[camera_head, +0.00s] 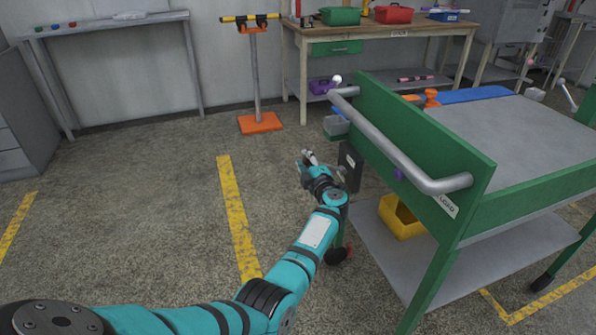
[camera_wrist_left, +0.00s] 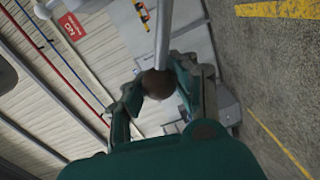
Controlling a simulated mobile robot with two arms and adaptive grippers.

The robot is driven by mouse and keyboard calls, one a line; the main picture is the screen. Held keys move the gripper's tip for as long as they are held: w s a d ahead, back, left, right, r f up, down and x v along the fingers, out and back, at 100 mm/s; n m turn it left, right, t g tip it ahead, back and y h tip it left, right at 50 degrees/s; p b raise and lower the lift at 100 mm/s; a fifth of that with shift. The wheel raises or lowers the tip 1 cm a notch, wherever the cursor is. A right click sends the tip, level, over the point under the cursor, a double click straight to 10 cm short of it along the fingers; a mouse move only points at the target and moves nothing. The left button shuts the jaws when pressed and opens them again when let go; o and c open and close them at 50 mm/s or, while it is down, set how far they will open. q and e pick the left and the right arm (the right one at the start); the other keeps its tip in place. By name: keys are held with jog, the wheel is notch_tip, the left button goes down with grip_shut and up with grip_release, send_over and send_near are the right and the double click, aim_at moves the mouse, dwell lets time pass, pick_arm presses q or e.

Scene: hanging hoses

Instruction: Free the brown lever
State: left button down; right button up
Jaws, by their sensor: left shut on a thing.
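The brown lever shows in the left wrist view as a round brown knob (camera_wrist_left: 158,85) on the end of a straight grey rod. My left gripper (camera_wrist_left: 160,92) has its two teal fingers on either side of this knob and is shut on it. In the head view my left gripper (camera_head: 308,164) is beside the near left side of the green cart, close to a dark upright plate (camera_head: 350,167). The knob is not clear there, and the lever's base cannot be made out. My right gripper is not in view.
The green cart (camera_head: 380,118) with a grey push handle (camera_head: 395,150) stands right of my left arm. A yellow bin (camera_head: 400,218) is on its lower shelf. An orange-based stand (camera_head: 260,123) and a wooden workbench (camera_head: 395,38) are behind. The floor at left is clear.

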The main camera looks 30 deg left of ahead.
pick_arm(q)
jog(key=shift+w+d+r+m, duration=0.3)
jog(key=shift+d+r+m, duration=0.1)
jog(key=shift+d, duration=0.05)
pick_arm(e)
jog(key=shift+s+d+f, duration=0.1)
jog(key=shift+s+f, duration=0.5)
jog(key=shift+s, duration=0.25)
pick_arm(q)
jog(key=c, duration=1.4)
grip_release()
jog(key=o, duration=0.4)
jog(key=shift+d+r, duration=0.15)
jog(key=shift+o, duration=0.3)
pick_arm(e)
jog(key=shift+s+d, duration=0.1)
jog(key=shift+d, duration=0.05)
pick_arm(q)
jog(key=shift+s+a, duration=0.1)
jog(key=shift+a, duration=0.1)
jog(key=shift+s+d, duration=0.1)
jog(key=shift+d, duration=0.05)
jog(key=v, duration=0.7)
